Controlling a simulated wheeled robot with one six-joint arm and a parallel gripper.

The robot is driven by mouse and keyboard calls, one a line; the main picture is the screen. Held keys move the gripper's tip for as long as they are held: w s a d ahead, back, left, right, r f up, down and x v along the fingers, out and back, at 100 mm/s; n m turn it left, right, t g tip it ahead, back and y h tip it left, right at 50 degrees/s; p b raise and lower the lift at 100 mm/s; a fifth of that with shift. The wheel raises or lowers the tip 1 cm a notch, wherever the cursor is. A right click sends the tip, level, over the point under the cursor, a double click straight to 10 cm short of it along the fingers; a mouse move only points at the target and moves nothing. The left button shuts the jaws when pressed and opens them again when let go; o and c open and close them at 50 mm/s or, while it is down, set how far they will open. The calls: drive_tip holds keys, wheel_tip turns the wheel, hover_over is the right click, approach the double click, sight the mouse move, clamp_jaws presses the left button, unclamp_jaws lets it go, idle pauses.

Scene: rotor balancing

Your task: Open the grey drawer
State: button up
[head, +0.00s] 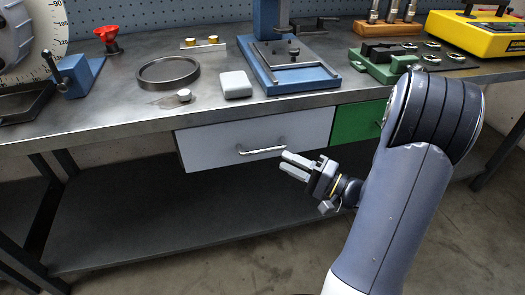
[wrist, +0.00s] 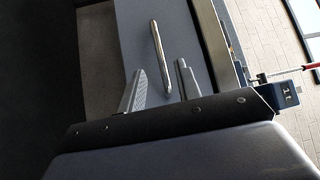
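The grey drawer (head: 215,145) is under the bench top, and its front looks flush with the green drawer beside it. Its bar handle (head: 262,150) runs across the middle of the front. My gripper (head: 284,162) is in front of the drawer, near the right end of the handle. In the wrist view, the two fingers of my gripper (wrist: 160,66) are apart, with the handle (wrist: 161,60) showing between and beyond them on the grey drawer front (wrist: 190,35). Neither finger visibly touches the handle. The exact gap in depth is hard to tell.
The green drawer (head: 358,121) is right of the grey one. The bench top (head: 130,110) carries a metal ring (head: 168,72), a pale block (head: 236,84) and a blue stand (head: 290,78). Below the drawers there is free room above the lower shelf (head: 170,215).

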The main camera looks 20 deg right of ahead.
sight(264, 151)
drive_tip(key=x, duration=0.8)
drive_tip(key=shift+c, duration=0.4)
clamp_jaws()
drive_tip(key=shift+s, duration=0.1)
